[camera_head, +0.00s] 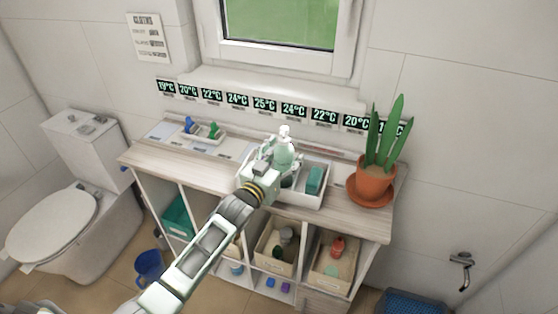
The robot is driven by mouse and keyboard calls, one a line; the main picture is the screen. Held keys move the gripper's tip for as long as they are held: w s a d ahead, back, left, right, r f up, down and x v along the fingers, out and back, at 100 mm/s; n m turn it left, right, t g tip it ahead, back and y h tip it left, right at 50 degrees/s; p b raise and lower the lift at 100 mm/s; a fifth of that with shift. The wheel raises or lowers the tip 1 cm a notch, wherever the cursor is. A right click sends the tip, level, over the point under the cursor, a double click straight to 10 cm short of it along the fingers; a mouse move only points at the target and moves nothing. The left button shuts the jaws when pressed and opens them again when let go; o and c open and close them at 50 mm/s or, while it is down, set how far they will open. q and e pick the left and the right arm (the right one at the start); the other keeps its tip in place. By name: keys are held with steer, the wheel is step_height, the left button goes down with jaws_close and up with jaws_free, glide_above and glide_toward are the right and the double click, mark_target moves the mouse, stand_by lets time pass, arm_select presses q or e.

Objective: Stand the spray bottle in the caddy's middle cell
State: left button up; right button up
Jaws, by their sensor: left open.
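The spray bottle (285,149), pale green with a white head, is upright at the caddy, just beyond my left gripper. The white caddy (302,200) sits on the wooden top of the shelf unit. A teal block (315,179) is in its right part, and a dark green item (287,182) shows lower down beside my gripper. My left gripper (272,153) is open, with its fingers close to the bottle; I cannot tell whether they touch it. My arm and gripper hide the caddy's left part and the bottle's base, so its exact cell is unclear. My right gripper is not in view.
A potted plant (375,183) on a saucer stands right of the caddy. A small tray (203,139) with blue and green items is at the back left. A row of temperature displays (265,104) lines the back. Bins (273,252) fill the shelves below.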

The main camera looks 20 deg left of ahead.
arm_select(q)
steer(key=s+a+b, duration=0.2)
steer(key=s, duration=0.9)
steer(key=shift+s+a, duration=0.2)
steer(key=shift+s, duration=0.2)
steer(key=shift+r, duration=0.1)
steer(key=s+f+g+y, duration=0.1)
steer(key=s+f+g, duration=0.35)
steer(key=f, duration=0.85)
steer(key=s+d+f+g+y, duration=0.1)
steer(key=s+f, duration=0.6)
steer(key=f, duration=0.6)
steer(key=s+f+g, duration=0.3)
steer(key=s+f, duration=0.2)
steer(key=f, duration=0.8)
steer(key=s+f+g, duration=0.2)
steer(key=s+f, duration=0.4)
steer(key=s, duration=0.5)
steer(key=s+a+f+g+y, duration=0.1)
steer(key=s+f+g, duration=0.2)
steer(key=s+f, duration=0.3)
steer(key=s+a+f+g, duration=0.1)
steer(key=s+f+g, duration=0.2)
steer(key=s, duration=1.3)
step_height(320, 180, down, 4)
steer(key=shift+r, duration=0.15)
